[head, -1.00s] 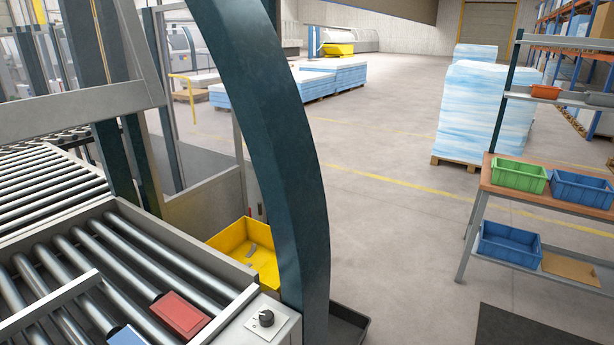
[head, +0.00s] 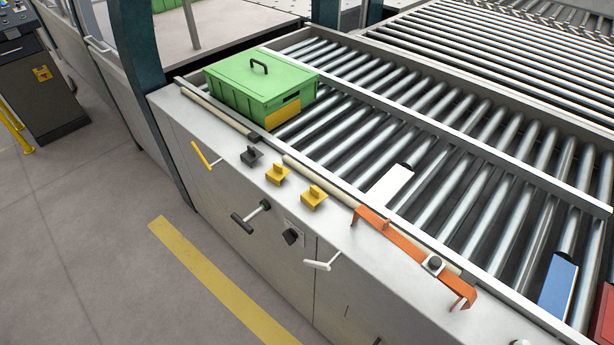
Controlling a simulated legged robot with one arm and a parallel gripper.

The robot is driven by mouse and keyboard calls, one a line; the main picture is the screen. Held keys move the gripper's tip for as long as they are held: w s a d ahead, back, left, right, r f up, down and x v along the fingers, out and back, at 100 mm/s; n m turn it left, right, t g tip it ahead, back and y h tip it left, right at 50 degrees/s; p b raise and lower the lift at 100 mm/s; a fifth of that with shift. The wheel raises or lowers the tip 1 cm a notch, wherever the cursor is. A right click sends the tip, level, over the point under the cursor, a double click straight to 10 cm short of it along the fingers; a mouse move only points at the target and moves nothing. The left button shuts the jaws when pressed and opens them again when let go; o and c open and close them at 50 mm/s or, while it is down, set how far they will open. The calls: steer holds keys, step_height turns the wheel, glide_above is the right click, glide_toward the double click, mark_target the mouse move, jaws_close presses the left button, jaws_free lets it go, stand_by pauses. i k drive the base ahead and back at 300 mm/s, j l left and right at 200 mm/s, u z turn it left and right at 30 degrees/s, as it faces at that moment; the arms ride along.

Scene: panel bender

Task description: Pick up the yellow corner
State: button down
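Two small yellow corner pieces sit on the grey front ledge of the roller conveyor in the head view. The left yellow corner (head: 277,174) is beside a dark grey piece of similar shape. The right yellow corner (head: 313,197) is a little nearer to the orange bar. Both look upright and apart from each other. My gripper is not in view.
A green lidded box (head: 262,86) stands on the rollers at the back left. A dark grey corner (head: 251,156), an orange bar (head: 400,243) and a white block (head: 389,186) are near the ledge. Handles (head: 322,262) stick out from the front panel.

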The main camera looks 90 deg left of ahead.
mark_target(312, 197)
steer(key=u, duration=3.1)
